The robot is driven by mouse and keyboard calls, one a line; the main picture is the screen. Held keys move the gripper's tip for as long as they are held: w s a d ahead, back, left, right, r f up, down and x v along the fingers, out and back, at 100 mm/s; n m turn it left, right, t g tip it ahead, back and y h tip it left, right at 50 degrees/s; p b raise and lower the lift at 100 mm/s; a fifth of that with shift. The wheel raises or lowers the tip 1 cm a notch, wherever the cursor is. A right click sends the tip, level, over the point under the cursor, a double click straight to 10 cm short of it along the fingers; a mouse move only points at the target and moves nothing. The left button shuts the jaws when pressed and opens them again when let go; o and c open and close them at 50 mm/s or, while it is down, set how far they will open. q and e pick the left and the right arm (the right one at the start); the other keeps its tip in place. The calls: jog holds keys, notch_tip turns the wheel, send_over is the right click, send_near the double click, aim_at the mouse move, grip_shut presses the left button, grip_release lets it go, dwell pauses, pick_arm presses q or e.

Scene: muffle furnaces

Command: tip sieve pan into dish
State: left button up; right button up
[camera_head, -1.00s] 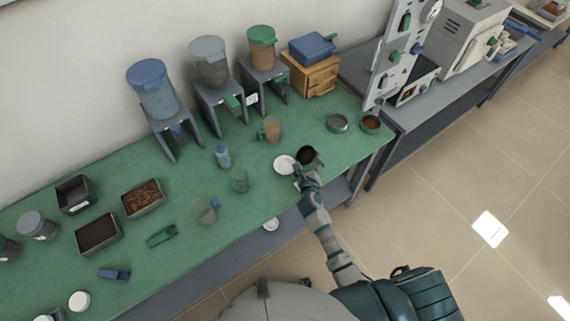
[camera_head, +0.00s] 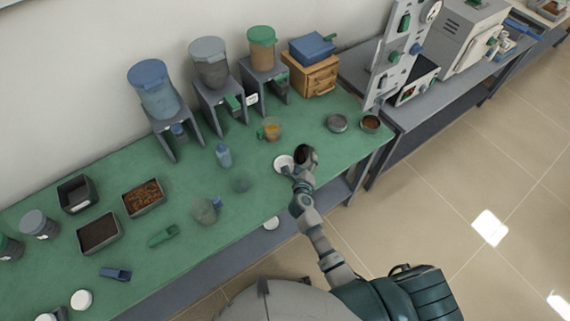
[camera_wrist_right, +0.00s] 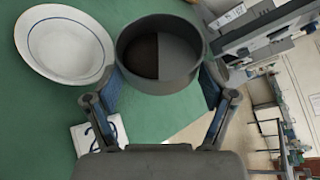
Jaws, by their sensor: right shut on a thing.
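My right gripper (camera_wrist_right: 158,110) is shut on the round dark-grey sieve pan (camera_wrist_right: 165,78), with one finger on each side of its wall. Dark material covers about half of the pan's floor in the right wrist view. In the head view the pan (camera_head: 306,155) is held tilted, close to the white dish's right side. The white dish (camera_wrist_right: 62,45) has a thin blue ring and looks empty in the wrist view. In the head view the dish (camera_head: 281,162) is partly hidden by my right gripper (camera_head: 301,172). My left gripper is not in view.
A measuring jug (camera_head: 272,129) stands behind the dish. A round grey pan (camera_head: 337,123) and a small bowl of brown material (camera_head: 370,123) stand to the right. Clear beakers (camera_head: 206,210) are to the left. The green table's (camera_head: 258,206) front edge lies under my right arm.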

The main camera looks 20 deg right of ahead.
jog(key=shift+a+r, duration=0.1)
jog(key=shift+a+r+n+h, duration=0.2)
jog(key=shift+a+n+h, duration=0.1)
jog(key=shift+a+n, duration=0.25)
jog(key=shift+d, duration=0.1)
jog(key=shift+w+a+r+n+t+h, duration=0.1)
jog(key=shift+a+r+n+t+h, duration=0.1)
jog(key=shift+a+n, duration=0.25)
jog(key=shift+w+a+r+n+t+h, duration=0.1)
jog(key=shift+a+n+h, duration=0.1)
jog(key=shift+a, duration=0.35)
jog(key=shift+a, duration=0.1)
jog(key=shift+a+r+n+h, duration=0.15)
jog(key=shift+a+n+h, duration=0.15)
jog(key=shift+n, duration=0.4)
jog(key=shift+d, duration=0.1)
